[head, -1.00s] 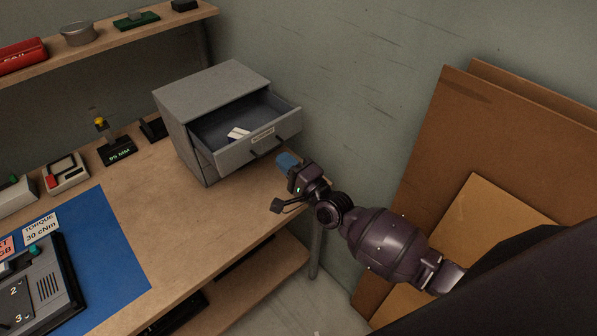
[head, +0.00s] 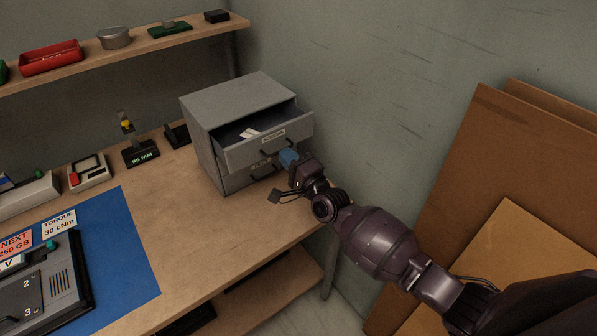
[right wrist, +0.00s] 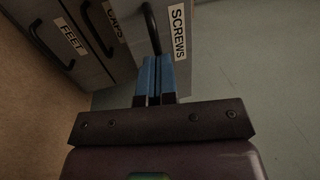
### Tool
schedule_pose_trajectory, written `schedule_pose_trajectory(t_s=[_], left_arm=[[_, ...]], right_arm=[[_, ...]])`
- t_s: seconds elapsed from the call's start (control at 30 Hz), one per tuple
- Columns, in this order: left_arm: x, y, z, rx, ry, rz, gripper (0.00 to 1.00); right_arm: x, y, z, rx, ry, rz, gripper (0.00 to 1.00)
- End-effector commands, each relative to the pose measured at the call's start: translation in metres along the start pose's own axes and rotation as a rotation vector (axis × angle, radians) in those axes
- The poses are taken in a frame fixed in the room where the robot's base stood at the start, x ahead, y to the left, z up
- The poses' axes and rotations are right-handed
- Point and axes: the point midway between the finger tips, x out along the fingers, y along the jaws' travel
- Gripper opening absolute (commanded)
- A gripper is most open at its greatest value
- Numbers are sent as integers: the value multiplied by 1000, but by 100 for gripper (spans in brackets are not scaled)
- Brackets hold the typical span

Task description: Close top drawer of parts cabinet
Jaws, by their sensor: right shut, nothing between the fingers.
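The grey parts cabinet (head: 240,97) stands on the workbench against the wall. Its top drawer (head: 268,147) is partly pulled out, and a white item (head: 249,133) lies inside. In the right wrist view the drawer front labelled SCREWS (right wrist: 177,60) shows with its dark handle (right wrist: 151,28). My right gripper (head: 288,158) has blue fingertips, is shut and empty, and is at the front of the top drawer close to its handle. The blue fingers (right wrist: 154,78) also show in the right wrist view, near the drawer front; exact contact is hard to tell. My left gripper is not in view.
The workbench (head: 190,220) is clear in front of the cabinet. A 95 MM stand (head: 141,154) is left of it. Brown boards (head: 485,170) lean on the wall at right.

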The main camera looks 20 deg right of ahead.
Motion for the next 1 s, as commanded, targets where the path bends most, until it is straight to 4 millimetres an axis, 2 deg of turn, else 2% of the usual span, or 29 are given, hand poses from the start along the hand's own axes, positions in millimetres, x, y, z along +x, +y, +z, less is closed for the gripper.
schedule_pose_trajectory(t_s=[0.03,0.3,0.5,0.67,1.0], left_arm=[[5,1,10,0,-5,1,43],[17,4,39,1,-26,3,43],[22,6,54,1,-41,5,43],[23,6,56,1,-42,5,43],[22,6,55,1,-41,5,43]], right_arm=[[10,7,0,1,0,1,0],[60,17,-1,2,0,3,0],[85,20,-1,1,0,4,0],[92,18,-1,1,0,3,0],[94,14,-1,1,-1,-3,0]])
